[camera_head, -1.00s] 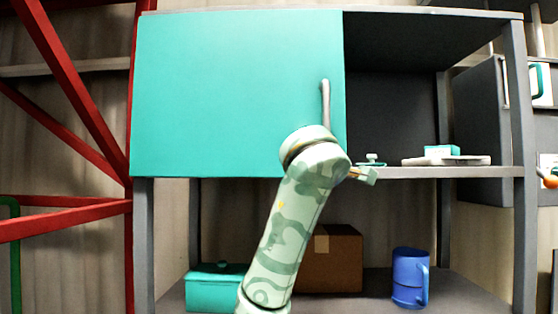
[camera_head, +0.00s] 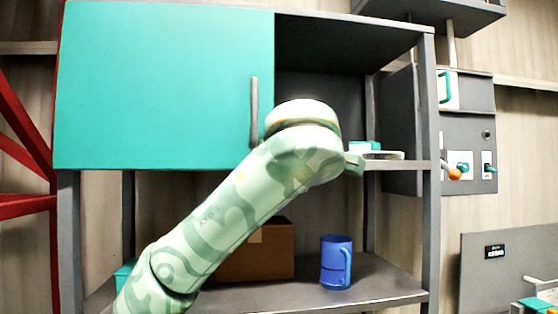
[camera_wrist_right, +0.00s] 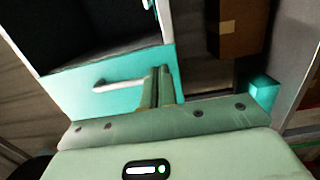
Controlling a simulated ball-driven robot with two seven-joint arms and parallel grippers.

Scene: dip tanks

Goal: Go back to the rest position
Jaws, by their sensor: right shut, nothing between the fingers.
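My right gripper (camera_wrist_right: 158,86) shows in the right wrist view with its two fingers together and nothing between them. Beyond it is the teal cabinet door (camera_head: 165,85) with its grey handle (camera_head: 254,110); the handle also shows in the wrist view (camera_wrist_right: 112,85). In the head view my patterned arm (camera_head: 225,215), which seems to be the right one, rises from the lower left in front of the cabinet. Its bent wrist is just right of the handle. The gripper's fingers are hidden there, and I cannot tell any contact. My left gripper is not in view.
A brown box (camera_head: 265,255) and a blue mug (camera_head: 336,262) stand on the lower shelf (camera_head: 375,280). A teal box (camera_head: 124,274) there is mostly hidden by my arm. A white tray (camera_head: 388,155) lies on the upper shelf. A wall panel (camera_head: 470,120) with switches is at right.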

